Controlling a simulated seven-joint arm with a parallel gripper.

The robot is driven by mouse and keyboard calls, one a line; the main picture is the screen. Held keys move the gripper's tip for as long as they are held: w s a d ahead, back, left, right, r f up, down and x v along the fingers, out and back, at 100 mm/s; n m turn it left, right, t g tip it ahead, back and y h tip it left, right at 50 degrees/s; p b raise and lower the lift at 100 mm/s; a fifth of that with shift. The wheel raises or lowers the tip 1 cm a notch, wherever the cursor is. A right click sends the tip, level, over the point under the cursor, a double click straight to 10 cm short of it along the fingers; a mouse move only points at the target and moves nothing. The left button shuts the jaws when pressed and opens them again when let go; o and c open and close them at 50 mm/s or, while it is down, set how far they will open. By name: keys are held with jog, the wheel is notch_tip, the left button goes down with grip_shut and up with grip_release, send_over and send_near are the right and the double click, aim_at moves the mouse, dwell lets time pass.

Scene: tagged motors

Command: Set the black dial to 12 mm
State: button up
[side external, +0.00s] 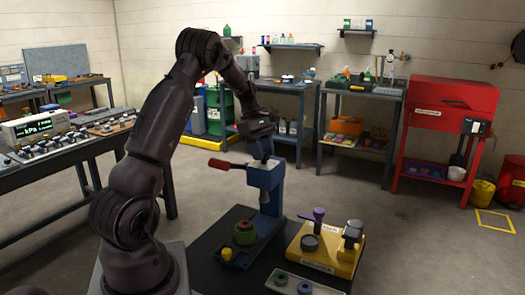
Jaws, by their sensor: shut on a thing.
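My gripper (262,150) is at the top of the blue press (268,178), pointing down. It is shut on a small part there. The fingers hide most of that part, and I cannot make out whether it is the black dial. No millimetre scale or reading can be read at this size. The press has a lever with a red grip (219,164) sticking out to the left, just below my gripper.
A green and red part (245,234) and a yellow knob (227,254) are at the press's foot. A yellow fixture (335,262) with a purple-handled lever (318,214) stands to the right. A tray (322,290) of small rings is in front. Open floor lies further right.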

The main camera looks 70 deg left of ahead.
jog(key=m+g, duration=0.1)
jog(key=m, duration=0.2)
jog(key=m+g, duration=0.1)
jog(key=m, duration=0.1)
jog(key=shift+w+m+h, duration=0.15)
jog(key=shift+m+h, duration=0.15)
jog(key=shift+m, duration=0.1)
jog(key=m+g, duration=0.2)
jog(key=m, duration=0.4)
jog(key=shift+w, duration=0.1)
dwell(0.3)
jog(key=o, duration=0.9)
jog(key=shift+v, duration=3.8)
jog(key=shift+w+d, duration=0.15)
jog(key=shift+w, duration=0.05)
